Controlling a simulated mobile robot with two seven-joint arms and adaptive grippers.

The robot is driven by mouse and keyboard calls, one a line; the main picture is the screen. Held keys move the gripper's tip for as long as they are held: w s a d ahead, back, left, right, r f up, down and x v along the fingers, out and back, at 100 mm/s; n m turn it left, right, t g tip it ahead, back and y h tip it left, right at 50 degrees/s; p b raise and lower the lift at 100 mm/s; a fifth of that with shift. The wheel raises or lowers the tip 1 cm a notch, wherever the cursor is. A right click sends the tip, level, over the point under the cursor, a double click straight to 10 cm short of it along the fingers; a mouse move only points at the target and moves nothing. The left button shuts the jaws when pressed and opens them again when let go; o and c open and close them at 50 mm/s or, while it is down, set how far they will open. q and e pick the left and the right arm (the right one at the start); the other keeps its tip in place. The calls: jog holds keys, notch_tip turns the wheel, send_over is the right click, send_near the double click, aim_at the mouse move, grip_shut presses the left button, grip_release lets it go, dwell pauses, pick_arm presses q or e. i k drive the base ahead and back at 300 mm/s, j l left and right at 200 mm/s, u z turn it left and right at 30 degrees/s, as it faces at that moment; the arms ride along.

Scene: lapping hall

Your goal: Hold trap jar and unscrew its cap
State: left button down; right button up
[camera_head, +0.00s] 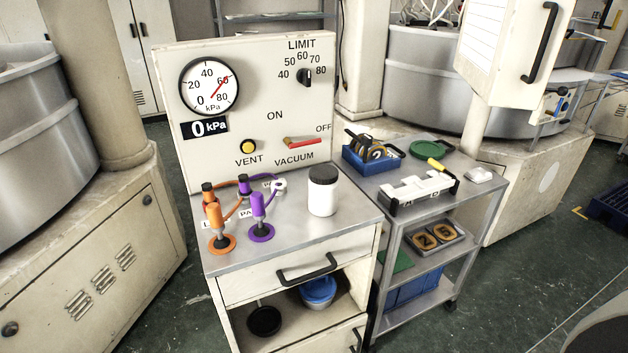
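The trap jar is most likely the white jar (322,197) standing upright on the right of the grey bench top (300,240). Its dark grey cap (323,175) sits on top of it. Nothing touches the jar from the front. Neither of my grippers is in view.
Left of the jar stand orange (214,218) and purple (262,210) handled tools with hoses. Behind rises a panel with a gauge (209,84), yellow vent button (248,147) and red vacuum lever (302,142). A cart (410,225) on the right holds a blue bin (373,165).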

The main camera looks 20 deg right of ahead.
aim_at(323, 200)
jog(key=l+u, duration=0.2)
jog(key=u, duration=0.35)
jog(key=l+u, duration=0.25)
jog(key=l, duration=0.2)
jog(key=k+l+u, duration=0.15)
jog(key=l+u, duration=0.15)
jog(key=l, duration=0.15)
jog(key=k+l, duration=0.1)
jog(key=l, duration=0.2)
jog(key=k+l+u, duration=0.1)
jog(key=l, duration=0.2)
jog(key=k+l, duration=0.1)
jog(key=l, duration=0.25)
jog(key=u, duration=0.05)
